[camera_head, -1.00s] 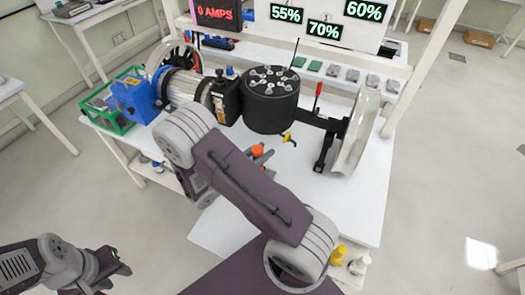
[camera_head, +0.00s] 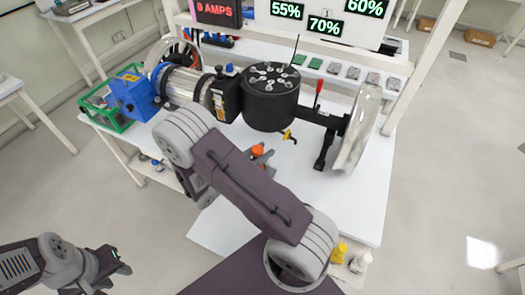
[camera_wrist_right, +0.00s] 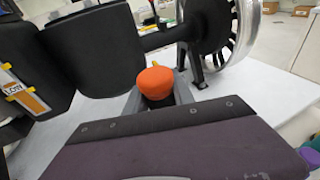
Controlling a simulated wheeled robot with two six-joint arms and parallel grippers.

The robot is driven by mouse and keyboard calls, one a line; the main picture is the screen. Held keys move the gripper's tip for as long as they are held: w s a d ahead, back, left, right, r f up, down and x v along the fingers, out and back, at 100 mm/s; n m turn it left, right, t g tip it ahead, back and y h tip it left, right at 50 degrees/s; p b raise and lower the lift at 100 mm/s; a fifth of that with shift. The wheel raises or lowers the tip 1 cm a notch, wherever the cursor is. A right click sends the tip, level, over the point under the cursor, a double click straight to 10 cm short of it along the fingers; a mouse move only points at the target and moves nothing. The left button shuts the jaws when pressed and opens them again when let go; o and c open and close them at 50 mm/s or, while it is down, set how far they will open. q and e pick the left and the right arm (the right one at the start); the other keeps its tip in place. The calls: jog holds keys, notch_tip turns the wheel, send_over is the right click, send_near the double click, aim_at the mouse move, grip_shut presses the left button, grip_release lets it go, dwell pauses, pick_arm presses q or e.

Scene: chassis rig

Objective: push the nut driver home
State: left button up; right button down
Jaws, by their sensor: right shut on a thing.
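The nut driver's orange handle (camera_head: 257,151) shows in the head view, just in front of the black drum on the rig. In the right wrist view the rounded orange handle (camera_wrist_right: 155,82) stands between the grey fingers, with a dark part below it. My right gripper (camera_wrist_right: 157,103) is shut on it. In the head view my right arm hides most of that gripper and the lower part of the driver. The driver's tip is hidden in both views. My left gripper (camera_head: 118,264) is low at the left, away from the table, and its jaw opening is unclear.
The black drum (camera_head: 270,105) with a silver-studded top stands close beyond the handle. A yellow lever (camera_head: 288,134) is beside it. A wheel (camera_head: 356,128) is at the right and a blue motor (camera_head: 133,98) at the left. The white table (camera_head: 345,205) is clear at front right.

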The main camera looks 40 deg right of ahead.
jog(key=shift+f+b, duration=0.95)
jog(key=shift+f, duration=0.25)
dwell(0.5)
jog(key=c, duration=1)
grip_release()
jog(key=shift+a, duration=0.1)
jog(key=v, duration=0.9)
